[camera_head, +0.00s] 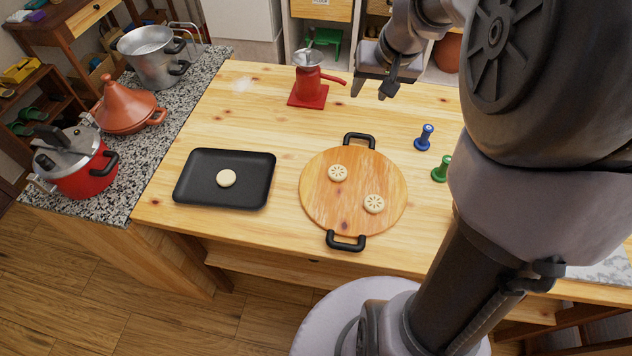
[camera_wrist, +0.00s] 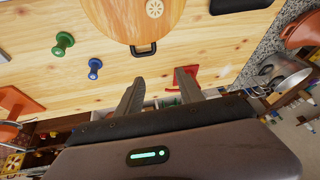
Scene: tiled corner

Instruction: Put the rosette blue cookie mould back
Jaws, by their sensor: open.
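The blue cookie mould (camera_head: 424,137) stands upright on the wooden table, right of the round board; it also shows in the wrist view (camera_wrist: 94,67). A green mould (camera_head: 441,168) stands just nearer, also in the wrist view (camera_wrist: 63,43). My gripper (camera_head: 370,90) is open and empty above the table's far part, left of and beyond the blue mould. In the wrist view my fingers (camera_wrist: 158,77) are apart with nothing between them. Two cookies with stamped patterns (camera_head: 338,173) (camera_head: 374,204) lie on the round board (camera_head: 320,208). The moulds' stamping faces are hidden.
A black tray (camera_head: 198,194) holds one plain cookie (camera_head: 227,178). A granite counter (camera_head: 194,82) with cookware adjoins the left. My arm covers the right side.

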